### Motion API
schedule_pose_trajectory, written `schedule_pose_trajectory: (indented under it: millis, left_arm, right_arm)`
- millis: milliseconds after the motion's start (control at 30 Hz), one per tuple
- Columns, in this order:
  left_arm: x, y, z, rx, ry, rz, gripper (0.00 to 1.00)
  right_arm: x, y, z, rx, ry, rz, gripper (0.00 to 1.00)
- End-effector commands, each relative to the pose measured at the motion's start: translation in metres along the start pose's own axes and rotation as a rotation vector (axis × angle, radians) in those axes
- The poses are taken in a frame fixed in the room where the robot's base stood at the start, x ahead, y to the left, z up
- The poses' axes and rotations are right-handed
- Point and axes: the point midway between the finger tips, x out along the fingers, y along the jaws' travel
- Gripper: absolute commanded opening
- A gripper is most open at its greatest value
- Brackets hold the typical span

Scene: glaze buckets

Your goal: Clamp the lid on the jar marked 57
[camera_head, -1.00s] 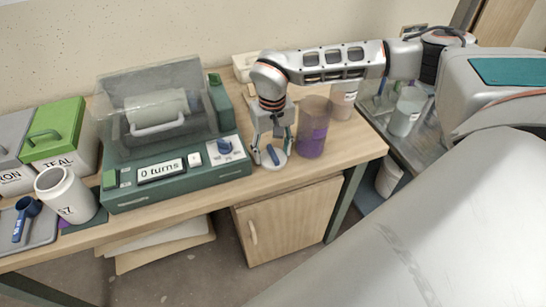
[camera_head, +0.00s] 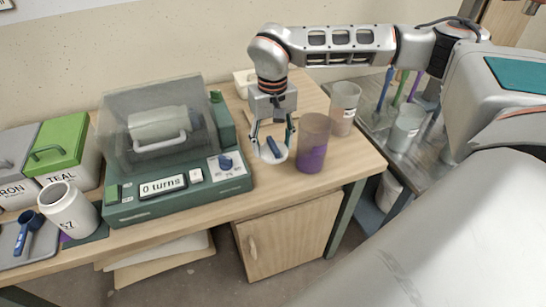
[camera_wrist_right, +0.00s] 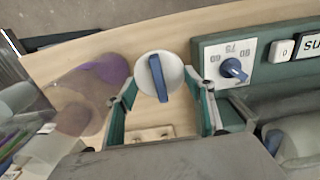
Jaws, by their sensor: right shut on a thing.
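The jar marked 57 (camera_head: 70,210) is white and stands open, with no lid on it, at the left of the bench. The lid (camera_head: 274,150) is a white disc with a blue bar handle across its top. My right gripper (camera_head: 272,147) is shut on the lid and holds it near the bench, right of the green machine. In the wrist view the lid (camera_wrist_right: 160,77) sits between the two fingertips of the right gripper (camera_wrist_right: 160,90). My left gripper is not in view.
The green machine (camera_head: 165,190) with a clear hood and a "0 turns" display stands between lid and jar. A purple-filled clear cup (camera_head: 313,145) stands close right of my gripper. A blue scoop (camera_head: 27,222) lies on a tray left of the jar.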

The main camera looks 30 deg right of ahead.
Motion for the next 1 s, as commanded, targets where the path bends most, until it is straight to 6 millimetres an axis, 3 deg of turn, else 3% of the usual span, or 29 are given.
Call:
schedule_pose_trajectory:
  millis: [33,200,400,1000]
  left_arm:
    - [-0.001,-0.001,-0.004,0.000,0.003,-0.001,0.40]
    - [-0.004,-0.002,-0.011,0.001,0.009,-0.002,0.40]
    - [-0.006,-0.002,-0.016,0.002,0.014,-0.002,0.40]
    - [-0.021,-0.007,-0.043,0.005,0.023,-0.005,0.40]
  right_arm:
    - [-0.017,0.000,-0.001,0.000,0.006,-0.002,0.31]
    - [-0.057,-0.001,-0.001,0.000,0.005,-0.002,0.31]
    - [-0.089,0.000,0.000,0.000,0.002,-0.001,0.31]
    - [-0.126,0.000,0.000,-0.001,0.000,-0.001,0.31]
